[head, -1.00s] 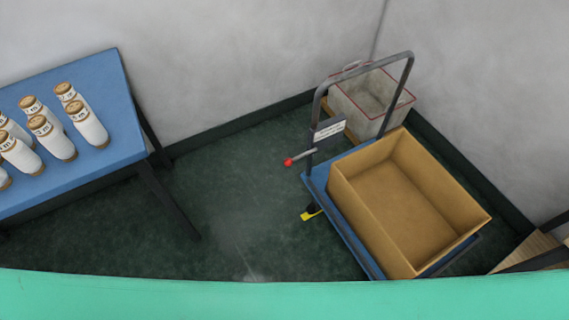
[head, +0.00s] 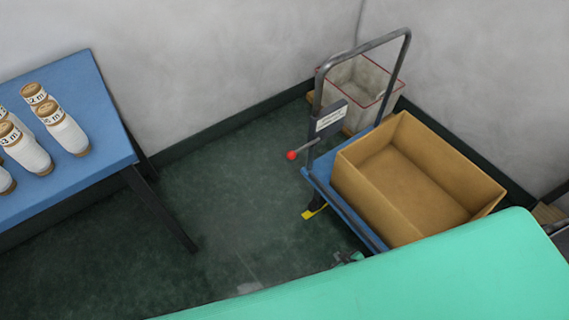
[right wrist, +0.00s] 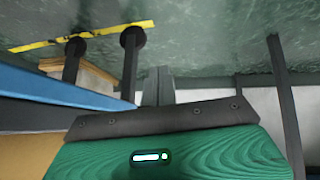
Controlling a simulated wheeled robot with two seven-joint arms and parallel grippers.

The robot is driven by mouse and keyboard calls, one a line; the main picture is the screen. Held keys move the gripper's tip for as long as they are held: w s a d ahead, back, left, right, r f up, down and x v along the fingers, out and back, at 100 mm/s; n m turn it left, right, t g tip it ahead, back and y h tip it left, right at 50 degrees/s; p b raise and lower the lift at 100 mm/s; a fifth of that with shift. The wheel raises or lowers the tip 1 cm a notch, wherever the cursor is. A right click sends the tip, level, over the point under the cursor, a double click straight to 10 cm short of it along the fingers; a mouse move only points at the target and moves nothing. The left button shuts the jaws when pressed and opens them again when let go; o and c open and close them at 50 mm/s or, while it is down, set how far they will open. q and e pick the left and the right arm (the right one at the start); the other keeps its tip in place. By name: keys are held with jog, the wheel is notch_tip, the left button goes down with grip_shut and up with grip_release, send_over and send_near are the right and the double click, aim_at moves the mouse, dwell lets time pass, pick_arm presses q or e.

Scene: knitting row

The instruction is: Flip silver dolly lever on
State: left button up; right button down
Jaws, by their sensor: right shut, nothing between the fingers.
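The dolly has a blue deck (head: 345,212) and a grey tubular handle (head: 318,90) and stands on the floor right of centre in the head view. A short silver lever (head: 309,148) with a red knob (head: 292,155) sticks out leftward from the handle post, below a label plate. My right gripper (head: 352,258) is small and partly hidden by a teal surface, low in front of the dolly and apart from the lever. In the right wrist view its grey fingers (right wrist: 157,88) are shut and empty. The lever is not clearly visible there. My left gripper is not in view.
A tan open box (head: 415,190) fills most of the deck. A yellow piece (head: 312,213) sits low at the deck's left edge. A blue table (head: 75,95) with several thread cones is at left. A whitish bin (head: 365,85) stands behind. Floor (head: 230,190) between table and dolly is clear.

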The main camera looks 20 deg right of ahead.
jog(key=w+r+n+t+y+b, duration=0.1)
jog(key=w+r+t+b, duration=0.3)
jog(key=w, duration=0.7)
pick_arm(q)
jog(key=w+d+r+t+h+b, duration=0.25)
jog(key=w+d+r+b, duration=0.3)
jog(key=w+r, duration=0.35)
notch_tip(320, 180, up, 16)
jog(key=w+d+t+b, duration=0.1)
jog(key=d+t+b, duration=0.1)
jog(key=b, duration=0.5)
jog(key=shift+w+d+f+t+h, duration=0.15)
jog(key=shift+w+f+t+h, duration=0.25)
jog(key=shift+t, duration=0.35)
pick_arm(e)
jog(key=n+t+y, duration=0.4)
jog(key=t+y, duration=0.2)
send_near(293, 156)
jog(key=r, duration=0.1)
jog(key=a+r, duration=0.1)
jog(key=r, duration=0.1)
jog(key=s+a+r, duration=0.1)
jog(key=shift+r, duration=0.3)
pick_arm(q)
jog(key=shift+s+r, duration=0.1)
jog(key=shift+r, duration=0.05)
